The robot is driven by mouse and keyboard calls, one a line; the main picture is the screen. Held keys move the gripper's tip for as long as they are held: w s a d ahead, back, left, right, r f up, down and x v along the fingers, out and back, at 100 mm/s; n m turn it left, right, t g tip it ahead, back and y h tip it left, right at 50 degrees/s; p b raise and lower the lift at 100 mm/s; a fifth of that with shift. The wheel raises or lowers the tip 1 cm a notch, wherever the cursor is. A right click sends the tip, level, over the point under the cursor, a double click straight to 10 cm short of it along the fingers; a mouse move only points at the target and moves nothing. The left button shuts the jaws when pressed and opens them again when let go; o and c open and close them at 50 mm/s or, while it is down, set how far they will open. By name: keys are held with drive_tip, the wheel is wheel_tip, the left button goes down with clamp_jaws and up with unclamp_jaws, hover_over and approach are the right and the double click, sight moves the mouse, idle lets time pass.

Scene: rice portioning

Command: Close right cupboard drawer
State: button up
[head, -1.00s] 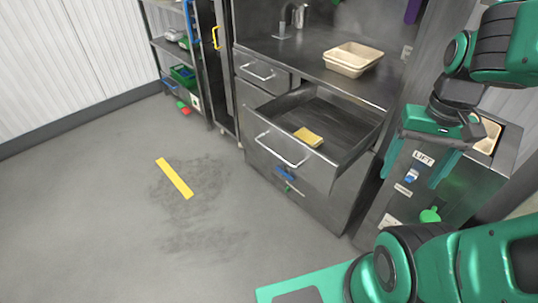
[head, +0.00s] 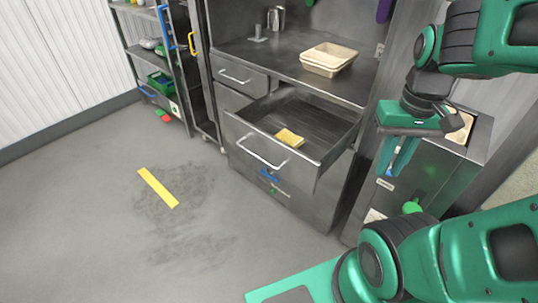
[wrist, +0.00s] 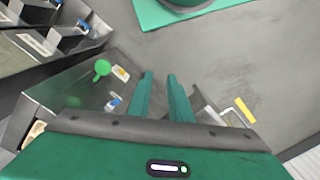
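The cupboard drawer (head: 318,172) is pulled out under the steel counter, its bar handle (head: 262,153) on the front. A yellow sponge (head: 289,138) lies inside it. My gripper (head: 394,172) is to the right of the drawer and apart from it, fingers pointing down in front of the steel lift unit. In the wrist view my gripper (wrist: 160,76) shows two green fingers with a narrow empty gap between them. The drawer's handle (wrist: 237,118) shows to the right of the fingers there; most of the drawer is hidden behind my gripper.
A closed drawer (head: 238,75) sits at upper left of the open one. Beige trays (head: 328,58) stand on the counter. The lift unit (head: 440,175) is at the right, a shelf rack (head: 160,75) at the left. The floor with yellow tape (head: 158,187) is clear.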

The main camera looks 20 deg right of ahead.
drive_tip(key=w+n, duration=0.2)
drive_tip(key=w+a+n, duration=0.1)
drive_tip(key=w+n, duration=0.1)
drive_tip(key=w+f+n, duration=0.1)
drive_tip(key=w+n, duration=0.1)
drive_tip(key=shift+w+a+h, duration=0.2)
drive_tip(key=shift+a+h, duration=0.1)
drive_tip(key=shift+a, duration=0.05)
clamp_jaws()
drive_tip(key=n+t+h, duration=0.2)
drive_tip(key=n+h, duration=0.1)
drive_tip(key=n, duration=2)
approach(270, 157)
drive_tip(key=f, duration=0.2)
drive_tip(key=s+d+f, duration=0.1)
drive_tip(key=f, duration=0.1)
drive_tip(key=d+f, duration=0.1)
drive_tip(key=f, duration=0.1)
drive_tip(key=shift+s, duration=0.2)
drive_tip(key=shift+f, duration=0.1)
